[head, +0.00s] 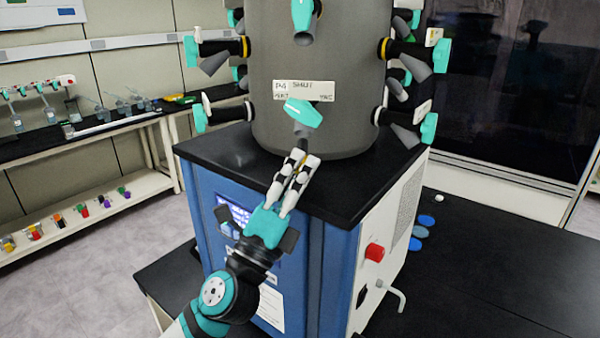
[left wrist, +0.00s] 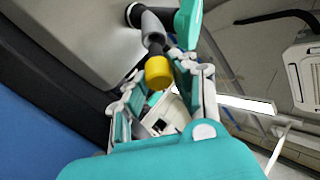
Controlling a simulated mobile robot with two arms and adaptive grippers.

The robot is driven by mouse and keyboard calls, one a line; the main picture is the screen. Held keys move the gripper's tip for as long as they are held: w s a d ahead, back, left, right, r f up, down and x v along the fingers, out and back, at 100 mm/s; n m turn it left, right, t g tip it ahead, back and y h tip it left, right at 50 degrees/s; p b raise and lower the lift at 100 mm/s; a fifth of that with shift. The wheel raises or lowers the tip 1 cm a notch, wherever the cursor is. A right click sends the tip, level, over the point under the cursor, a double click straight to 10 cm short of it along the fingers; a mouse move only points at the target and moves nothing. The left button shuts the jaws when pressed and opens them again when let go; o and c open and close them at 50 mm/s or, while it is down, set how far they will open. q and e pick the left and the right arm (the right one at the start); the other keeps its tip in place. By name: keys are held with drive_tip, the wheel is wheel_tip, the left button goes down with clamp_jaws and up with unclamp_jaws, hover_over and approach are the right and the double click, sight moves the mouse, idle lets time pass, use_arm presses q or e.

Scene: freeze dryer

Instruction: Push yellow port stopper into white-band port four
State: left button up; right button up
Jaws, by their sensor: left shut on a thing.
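My left gripper (head: 304,158) is at the front port of the grey drum, just below its teal handle (head: 303,112). In the left wrist view, the yellow stopper (left wrist: 158,72) sits at the mouth of the grey port tube (left wrist: 153,30), between my left gripper's (left wrist: 172,80) fingers, which are shut on it. How deep the stopper sits in the tube cannot be told. In the head view the fingers mostly hide the stopper. The front port's band colour is hidden. Lower side ports show whitish bands, at left (head: 207,107) and right (head: 379,116). My right gripper is out of view.
The grey drum (head: 345,45) stands on the black top (head: 235,160) of a blue cabinet. More ports with teal handles stick out on both sides. A white sign (head: 303,90) is above the front port. A red knob (head: 374,251) is on the cabinet's right side.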

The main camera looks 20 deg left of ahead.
sight(301, 148)
use_arm(q)
drive_tip(key=shift+w+r, duration=0.2)
drive_tip(key=shift+r, duration=0.05)
idle(0.6)
drive_tip(key=shift+w+a+r+p, duration=0.1)
drive_tip(key=shift+w+r+p, duration=0.2)
drive_tip(key=shift+p, duration=0.1)
idle(0.4)
drive_tip(key=shift+w+r, duration=0.1)
drive_tip(key=shift+w, duration=0.05)
drive_tip(key=shift+w+a+r+p, duration=0.15)
drive_tip(key=shift+w+r+p, duration=0.3)
drive_tip(key=shift+r, duration=0.2)
idle(0.6)
drive_tip(key=o, duration=1)
drive_tip(key=shift+w+f, duration=0.1)
drive_tip(key=shift+w, duration=0.05)
